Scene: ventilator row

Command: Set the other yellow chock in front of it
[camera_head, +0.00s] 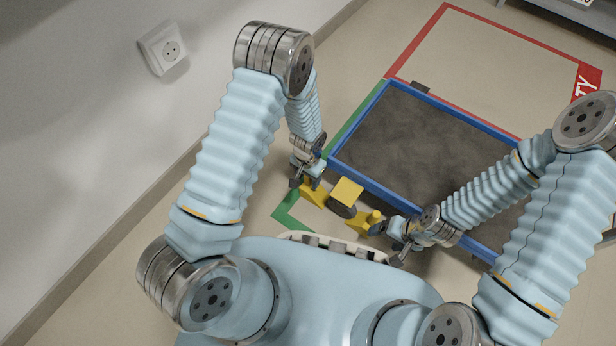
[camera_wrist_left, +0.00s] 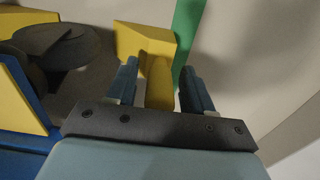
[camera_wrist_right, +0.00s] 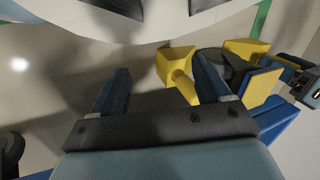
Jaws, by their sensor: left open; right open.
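A yellow chock (camera_head: 314,192) stands on the floor at the left side of the dark wheel (camera_head: 342,208). My left gripper (camera_head: 306,178) is at this chock. In the left wrist view the chock (camera_wrist_left: 143,42) has its handle between the open fingers, with no visible grip. A second yellow chock (camera_head: 360,223) stands on the wheel's right side. My right gripper (camera_head: 388,238) is open beside it. In the right wrist view this chock (camera_wrist_right: 174,66) has its handle between the fingers, closer to the right finger. The wheel's contact with either chock is partly hidden.
A yellow wheel cover (camera_head: 347,190) sits above the wheel, at the corner of a blue-framed cart (camera_head: 360,186) with a dark top. Green (camera_head: 287,217) and red (camera_head: 418,44) floor lines run around it. A wall with a socket (camera_head: 163,48) is at left.

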